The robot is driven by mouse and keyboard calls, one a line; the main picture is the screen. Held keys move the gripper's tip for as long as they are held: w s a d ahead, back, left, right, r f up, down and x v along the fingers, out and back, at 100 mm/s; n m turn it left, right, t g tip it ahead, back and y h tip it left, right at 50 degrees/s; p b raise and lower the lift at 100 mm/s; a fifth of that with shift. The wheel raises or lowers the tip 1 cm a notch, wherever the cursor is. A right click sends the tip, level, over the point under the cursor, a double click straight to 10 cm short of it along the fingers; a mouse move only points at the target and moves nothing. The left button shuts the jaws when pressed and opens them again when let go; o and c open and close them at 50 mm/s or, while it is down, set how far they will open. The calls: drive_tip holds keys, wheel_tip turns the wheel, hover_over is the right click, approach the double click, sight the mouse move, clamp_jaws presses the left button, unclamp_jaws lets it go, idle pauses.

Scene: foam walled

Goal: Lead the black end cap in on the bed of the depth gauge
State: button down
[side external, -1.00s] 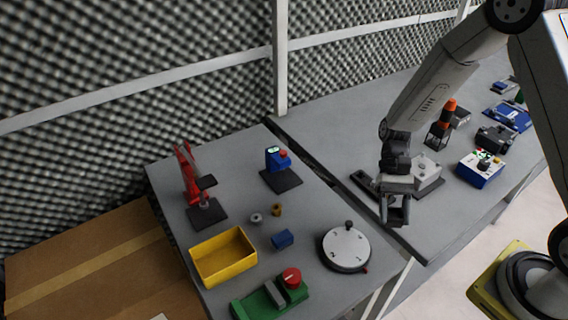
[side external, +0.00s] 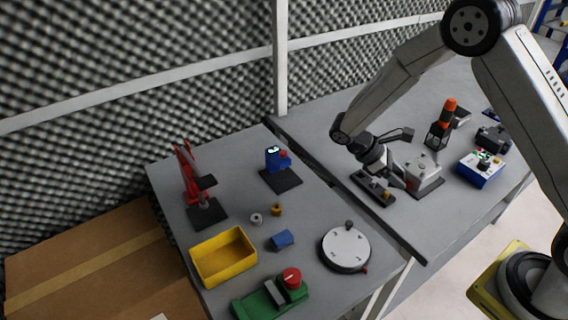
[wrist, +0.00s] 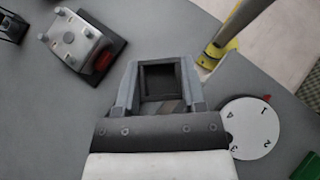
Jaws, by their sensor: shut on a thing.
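The black end cap (wrist: 160,80) is a square, hollow-looking piece between the fingers of my gripper (wrist: 161,84) in the wrist view. My gripper is shut on it. In the side external view my gripper (side external: 397,179) is tilted, in front of a grey-white box; the cap cannot be made out there. What looks like the depth gauge (side external: 274,158) is a blue unit with a lit display and a red part. It stands on a dark flat bed (side external: 282,180) at the back of the left table, well left of my gripper. The bed looks empty.
The grey-white box (side external: 423,170) and a dark plate with knobs (side external: 372,188) are close to my gripper. A round dial (side external: 346,247), yellow bin (side external: 223,257), small blue block (side external: 282,240) and red press (side external: 190,172) occupy the left table. A dark gap separates the tables.

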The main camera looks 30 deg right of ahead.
drive_tip(key=w+a+r+n+t+h, duration=0.1)
drive_tip(key=w+a+r+n+t, duration=0.15)
drive_tip(key=w+n+t, duration=0.55)
drive_tip(key=w+a+r+n+t, duration=0.2)
drive_tip(key=w+a+n+t, duration=0.1)
drive_tip(key=w+n+t, duration=0.55)
drive_tip(key=w+a+n+t+y, duration=0.2)
drive_tip(key=a+n+y, duration=0.6)
drive_tip(key=a+n, duration=0.25)
drive_tip(key=shift+n, duration=0.3)
drive_tip(key=f, duration=1.3)
drive_tip(key=shift+d, duration=0.25)
drive_tip(key=shift+w+f, duration=1.05)
drive_tip(key=shift+f, duration=0.25)
drive_tip(key=shift+w, duration=2.35)
